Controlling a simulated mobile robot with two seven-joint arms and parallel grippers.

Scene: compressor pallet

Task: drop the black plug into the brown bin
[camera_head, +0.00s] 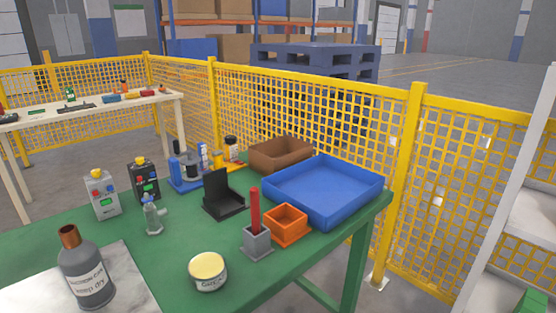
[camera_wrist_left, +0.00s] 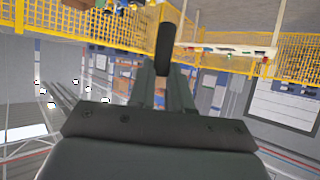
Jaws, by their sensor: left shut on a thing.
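My left gripper (camera_wrist_left: 166,90) shows only in the left wrist view. It is shut on the black plug (camera_wrist_left: 166,45), a dark elongated piece that sticks out beyond the fingertips. The plug's lower end is hidden between the fingers. The brown bin (camera_head: 259,160) stands at the back of the green table in the head view, beside the yellow mesh fence. Its inside is mostly hidden by its walls. Neither gripper shows in the head view, so I cannot tell how far the plug is from the bin.
On the green table (camera_head: 185,235) a blue tray (camera_head: 325,190) stands right of the brown bin. An orange box (camera_head: 286,224), a black holder (camera_head: 222,195), a grey bottle (camera_head: 86,270) and a round tin (camera_head: 208,271) stand nearer. A yellow fence (camera_head: 340,125) runs behind.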

